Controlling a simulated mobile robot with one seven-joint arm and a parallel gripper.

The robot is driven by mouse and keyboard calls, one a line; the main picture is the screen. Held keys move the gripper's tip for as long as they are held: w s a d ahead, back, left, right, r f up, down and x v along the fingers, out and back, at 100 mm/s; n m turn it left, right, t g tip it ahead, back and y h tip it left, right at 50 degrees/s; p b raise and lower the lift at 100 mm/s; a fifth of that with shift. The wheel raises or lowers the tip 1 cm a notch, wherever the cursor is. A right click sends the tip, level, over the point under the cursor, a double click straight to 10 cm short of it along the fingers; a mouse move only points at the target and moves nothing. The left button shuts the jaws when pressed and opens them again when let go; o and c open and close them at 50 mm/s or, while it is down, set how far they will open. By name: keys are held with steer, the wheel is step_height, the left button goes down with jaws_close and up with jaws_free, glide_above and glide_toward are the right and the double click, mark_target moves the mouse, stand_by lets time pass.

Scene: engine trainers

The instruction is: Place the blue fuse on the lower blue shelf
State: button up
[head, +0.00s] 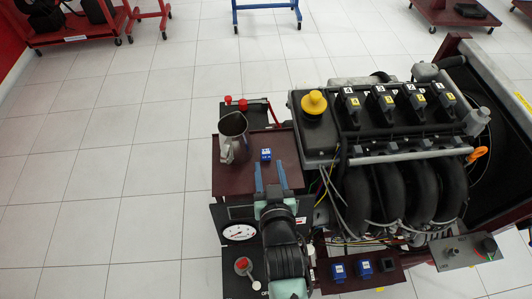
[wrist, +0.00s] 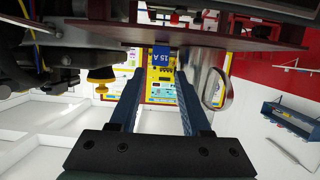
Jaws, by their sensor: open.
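The blue fuse (head: 266,154) sits on a dark red tray (head: 224,182) beside the engine. In the wrist view the fuse (wrist: 161,57) shows a "15 A" label and lies in line with the gap between my fingertips, at or just past them. My gripper (head: 269,164) is open, its two blue fingers reaching over the tray toward the fuse; the fingers also show in the wrist view (wrist: 160,75). I cannot tell whether they touch it. A blue shelf-like rack (wrist: 292,116) shows at the right of the wrist view; I cannot tell if it is the lower blue shelf.
A metal jug (head: 233,135) stands on the tray left of the fuse. The engine (head: 400,150) with a yellow cap (head: 314,103) is close on the right. The tiled floor at left is clear.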

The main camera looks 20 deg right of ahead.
mark_target(266, 153)
steer(key=shift+x, duration=2.65)
steer(key=shift+r, duration=0.15)
jaws_close()
